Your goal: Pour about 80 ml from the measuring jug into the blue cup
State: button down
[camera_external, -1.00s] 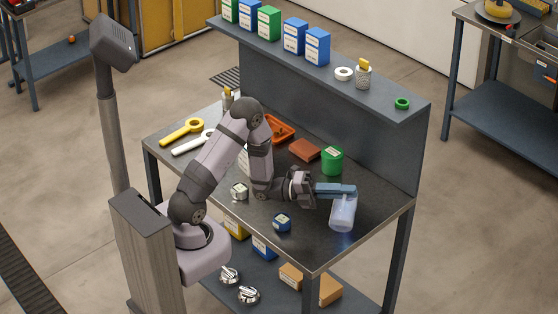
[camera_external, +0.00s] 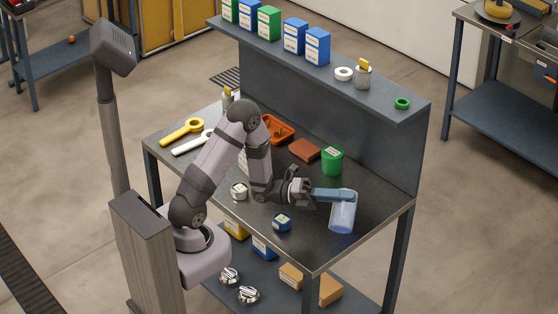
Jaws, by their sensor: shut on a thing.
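The measuring jug (camera_external: 342,216) is a clear, bluish vessel at the right end of the bench. My gripper (camera_external: 345,196) is shut on it near its upper part. The jug looks nearly upright with a slight tilt; I cannot tell whether its base touches the bench. The blue cup (camera_external: 282,223) is a small dark-blue vessel with a pale label, standing on the bench to the left of the jug and apart from it. The liquid level in the jug and the inside of the cup cannot be made out.
A green container (camera_external: 332,161) stands behind my gripper, with a brown block (camera_external: 304,150) and an orange tray (camera_external: 277,129) farther left. A small white-and-dark container (camera_external: 239,191) stands by my arm. The bench's front right is clear.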

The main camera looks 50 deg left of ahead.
aim_at(334, 223)
jog(key=shift+s+d+f+m+g+b, duration=0.3)
jog(key=shift+f+m+b, duration=0.4)
jog(key=shift+m, duration=0.15)
jog(key=shift+s+d+f+m+g+b, duration=0.15)
jog(key=shift+s+f+m+g+b, duration=0.15)
jog(key=shift+f+m+b, duration=0.45)
jog(key=shift+s+d+r+m, duration=0.1)
jog(key=shift+m, duration=0.3)
dwell(0.7)
jog(key=shift+s+d+f+m+b, duration=0.35)
jog(key=shift+s+f+m+b, duration=0.15)
jog(key=shift+f+m+b, duration=0.4)
jog(key=shift+s+d+f+m+g+b, duration=0.2)
jog(key=shift+s+d+f+m+b, duration=0.15)
jog(key=shift+f+m+b, duration=0.2)
jog(key=shift+s+d+f+m+g+b, duration=0.2)
jog(key=shift+s+f+m+b, duration=0.25)
jog(key=shift+b, duration=0.15)
jog(key=s+m, duration=0.1)
jog(key=d+f+m+b, duration=0.1)
jog(key=shift+s+d+m, duration=0.1)
jog(key=shift+s+m, duration=0.2)
jog(key=shift+s, duration=0.05)
jog(key=shift+s+d+f+m+g+y+p, duration=0.15)
jog(key=shift+s+d+f+m+y+p, duration=0.25)
jog(key=shift+m+p, duration=0.45)
jog(key=shift+s+d+f+m+g+y+p, duration=0.1)
jog(key=shift+s+d+f+m+g+p, duration=0.1)
jog(key=shift+s+f+m+p, duration=0.5)
